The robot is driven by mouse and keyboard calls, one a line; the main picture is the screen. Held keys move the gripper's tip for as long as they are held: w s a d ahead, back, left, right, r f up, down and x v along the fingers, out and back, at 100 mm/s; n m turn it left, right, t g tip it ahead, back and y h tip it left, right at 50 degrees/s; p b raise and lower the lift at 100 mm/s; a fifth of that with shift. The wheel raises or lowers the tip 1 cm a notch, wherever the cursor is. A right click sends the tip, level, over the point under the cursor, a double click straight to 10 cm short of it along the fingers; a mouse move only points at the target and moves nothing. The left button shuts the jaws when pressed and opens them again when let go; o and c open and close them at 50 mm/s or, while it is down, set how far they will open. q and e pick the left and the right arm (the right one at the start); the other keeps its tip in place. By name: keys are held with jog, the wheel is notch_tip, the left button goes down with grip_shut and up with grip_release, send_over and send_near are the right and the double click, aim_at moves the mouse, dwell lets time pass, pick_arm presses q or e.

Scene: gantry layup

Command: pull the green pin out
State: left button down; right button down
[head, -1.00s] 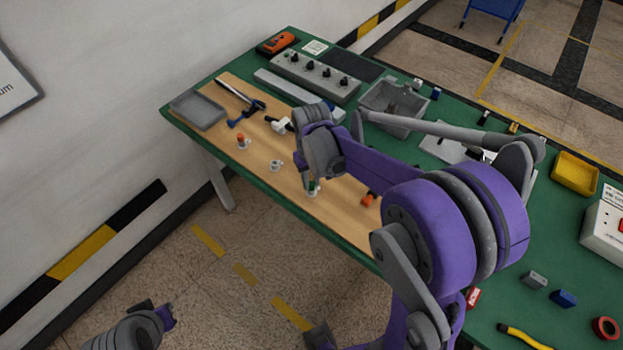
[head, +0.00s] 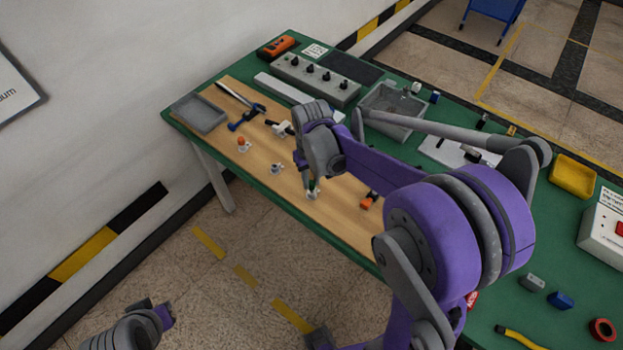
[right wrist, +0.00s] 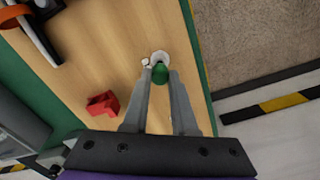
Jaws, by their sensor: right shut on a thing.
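The green pin (right wrist: 160,74) shows in the right wrist view between the two fingertips of my right gripper (right wrist: 162,80), which is shut on it. A pale round holder (right wrist: 160,58) lies just beyond the pin. In the head view the green pin (head: 313,185) is small, at the holder (head: 312,194) near the table's front edge. I cannot tell how deep the pin sits. My right gripper (head: 309,180) reaches down to it, partly hidden by my wrist. Part of my left arm shows at the lower left; its jaws cannot be made out.
Another holder (head: 277,168) and an orange-topped pin (head: 241,142) stand to the left on the wooden board (head: 265,195). A red-orange block (head: 369,201) lies to the right. A grey tray (head: 199,113), a knob panel (head: 315,80) and a grey bin (head: 393,108) stand further back.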

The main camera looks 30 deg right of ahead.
aim_at(311, 183)
pick_arm(q)
jog(key=shift+w+r+p, duration=0.2)
jog(key=shift+r+p, duration=0.15)
jog(key=shift+r, duration=0.15)
pick_arm(e)
jog(key=shift+r, duration=0.75)
